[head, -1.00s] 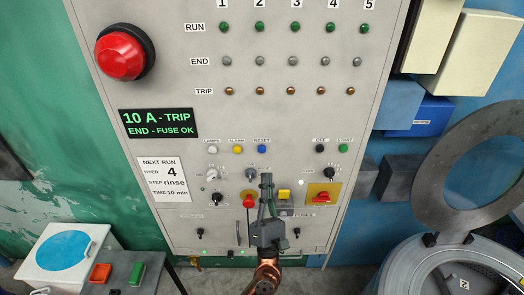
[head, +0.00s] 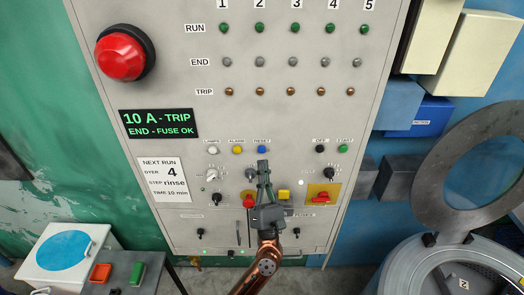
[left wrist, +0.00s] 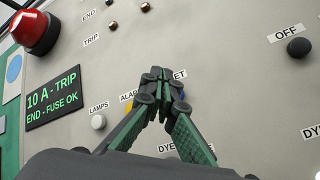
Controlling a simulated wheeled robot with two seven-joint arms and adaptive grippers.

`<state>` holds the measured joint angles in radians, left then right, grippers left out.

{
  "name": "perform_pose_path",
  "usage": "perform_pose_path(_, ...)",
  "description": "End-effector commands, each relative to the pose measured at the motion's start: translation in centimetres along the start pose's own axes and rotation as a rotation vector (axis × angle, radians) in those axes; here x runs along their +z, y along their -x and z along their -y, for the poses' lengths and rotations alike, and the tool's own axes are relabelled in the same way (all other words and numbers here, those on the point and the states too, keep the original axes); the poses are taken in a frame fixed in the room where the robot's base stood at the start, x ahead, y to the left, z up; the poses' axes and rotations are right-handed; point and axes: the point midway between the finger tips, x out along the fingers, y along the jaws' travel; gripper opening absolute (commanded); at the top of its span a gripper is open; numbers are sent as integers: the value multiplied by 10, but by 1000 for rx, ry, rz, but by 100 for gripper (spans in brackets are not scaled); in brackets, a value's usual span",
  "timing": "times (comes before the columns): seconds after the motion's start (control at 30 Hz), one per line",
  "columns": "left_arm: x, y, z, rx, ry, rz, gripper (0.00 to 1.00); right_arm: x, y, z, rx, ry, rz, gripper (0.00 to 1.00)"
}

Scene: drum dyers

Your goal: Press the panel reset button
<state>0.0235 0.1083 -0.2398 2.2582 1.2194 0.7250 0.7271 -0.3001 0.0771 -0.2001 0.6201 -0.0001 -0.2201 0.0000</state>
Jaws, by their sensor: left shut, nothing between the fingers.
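The blue reset button (head: 262,150) sits under the RESET label on the grey panel (head: 300,120), right of the yellow alarm button (head: 238,150). My left gripper (head: 263,164) is shut and empty, its fingertips just below the reset button in the head view. In the left wrist view the shut fingertips (left wrist: 157,72) cover part of the RESET label, and the button is mostly hidden behind the fingers. I cannot tell whether the tips touch the panel. My right gripper is not in view.
A white lamps button (head: 213,151) is to the left; a black off button (head: 320,150) and green start button (head: 343,148) are to the right. Knobs, a yellow button (head: 284,195) and a red switch (head: 320,197) lie lower. A display (head: 159,123) reads 10 A - TRIP.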

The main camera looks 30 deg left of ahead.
Motion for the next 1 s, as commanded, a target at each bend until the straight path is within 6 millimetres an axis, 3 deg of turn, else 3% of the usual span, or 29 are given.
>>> perform_pose_path(0.3,-15,-21,15,1,-1,0,0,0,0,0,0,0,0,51)
perform_pose_path(1.0,-17,-23,16,0,-1,0,0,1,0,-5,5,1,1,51)
